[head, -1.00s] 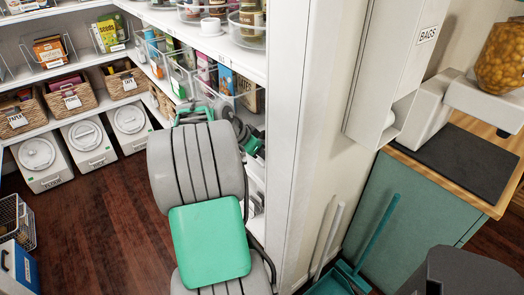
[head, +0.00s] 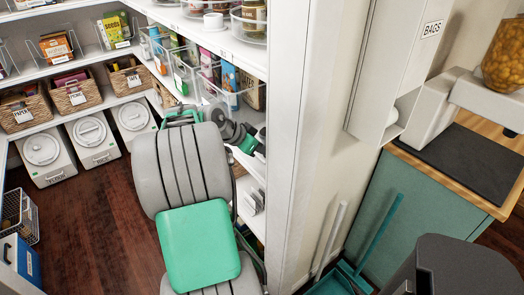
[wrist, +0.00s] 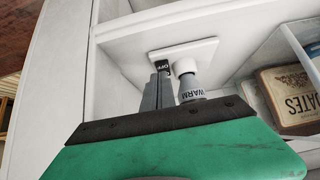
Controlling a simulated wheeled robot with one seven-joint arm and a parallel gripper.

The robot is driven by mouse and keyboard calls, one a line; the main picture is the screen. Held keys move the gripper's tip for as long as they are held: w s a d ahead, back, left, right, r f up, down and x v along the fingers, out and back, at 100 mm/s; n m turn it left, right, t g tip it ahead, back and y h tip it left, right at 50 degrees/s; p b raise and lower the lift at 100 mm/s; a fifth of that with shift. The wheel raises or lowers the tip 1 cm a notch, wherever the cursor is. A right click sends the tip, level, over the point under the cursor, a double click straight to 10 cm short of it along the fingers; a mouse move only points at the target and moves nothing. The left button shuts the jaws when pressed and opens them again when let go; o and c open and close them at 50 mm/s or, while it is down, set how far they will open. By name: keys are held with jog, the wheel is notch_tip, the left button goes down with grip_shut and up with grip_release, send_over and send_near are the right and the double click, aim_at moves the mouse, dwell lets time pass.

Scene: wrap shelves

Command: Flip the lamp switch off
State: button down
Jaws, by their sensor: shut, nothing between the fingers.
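In the wrist view, a white plate (wrist: 190,48) is fixed to the white shelf unit. It carries a small black switch (wrist: 163,67) marked OFF and, just right of it, a white knob (wrist: 185,66) with a WARM label. My gripper (wrist: 160,76) is shut and empty. Its grey fingers point at the plate, with the tips at the black switch; I cannot tell whether they touch it. The fingers hide part of the switch. No lamp is recognisable. In the head view my arm reaches to the shelf side, and the switch does not show.
A clear bin with a DATES packet (wrist: 295,92) stands right of the plate. In the head view, shelves hold baskets (head: 72,97) and white bins (head: 92,140). A white wall post (head: 292,150) is close right of my arm. Wood floor (head: 95,220) is open at left.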

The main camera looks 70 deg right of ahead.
jog(key=p+v, duration=0.2)
jog(key=v, duration=1.1)
jog(key=shift+r, duration=0.15)
jog(key=shift+s, duration=0.1)
